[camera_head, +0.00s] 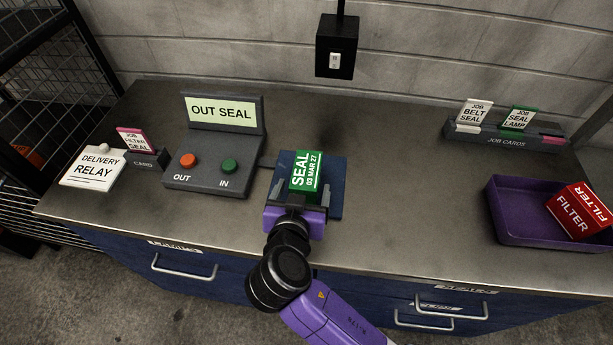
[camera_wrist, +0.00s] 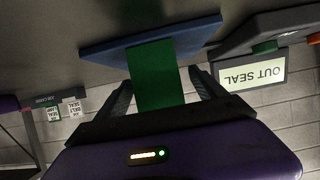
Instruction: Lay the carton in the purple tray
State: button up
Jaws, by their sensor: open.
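A green carton marked SEAL 02 MAR 27 (camera_head: 306,172) stands on a blue pad (camera_head: 334,190) in the middle of the bench. My gripper (camera_head: 301,192) is open, with its fingers on either side of the carton. In the wrist view the green carton (camera_wrist: 156,75) shows between the two open fingers (camera_wrist: 160,90), with a gap on each side. The purple tray (camera_head: 515,220) is at the right of the bench. A red carton marked FILTER (camera_head: 577,212) rests tilted in its right part.
A control box (camera_head: 212,180) with an OUT SEAL sign, an orange OUT button and a green IN button stands left of the pad. A job card rack (camera_head: 505,138) is at the back right. The bench between pad and tray is clear.

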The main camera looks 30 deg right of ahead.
jog(key=shift+p+x, duration=0.55)
jog(key=shift+x, duration=1.7)
jog(key=shift+s+f, duration=0.1)
jog(key=shift+f, duration=0.05)
jog(key=c, duration=1.7)
